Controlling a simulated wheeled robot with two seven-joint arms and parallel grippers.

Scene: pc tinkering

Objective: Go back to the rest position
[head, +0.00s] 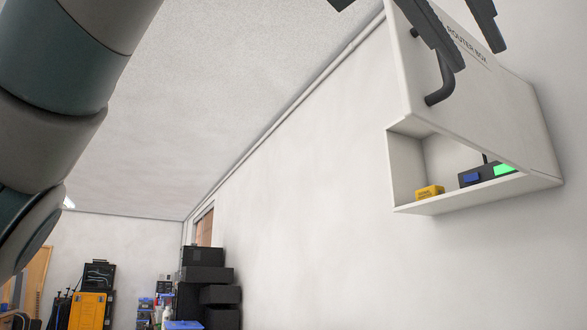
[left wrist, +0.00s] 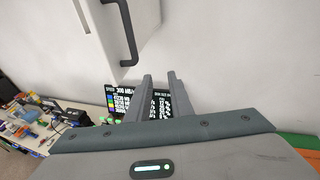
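A white router box (head: 404,207) is mounted on the wall at the right of the head view. Its labelled front panel (head: 490,105) is up, leaving the lower part open. A dark handle (head: 441,92) is on the panel, and it also shows in the left wrist view (left wrist: 129,35). My left gripper (head: 477,58) is at the top right of the head view, its two fingers apart with nothing between them. One finger overlaps the handle's upper end there. In the left wrist view the gripper (left wrist: 159,76) is clear of the handle, to its right. My right gripper is not in view.
Inside the box are a yellow block (head: 429,192) and a dark device (head: 480,176) with blue and green parts. Black boxes (head: 207,274) are stacked by the far wall. A cluttered table (left wrist: 18,138) and dark screens (left wrist: 160,102) show in the left wrist view.

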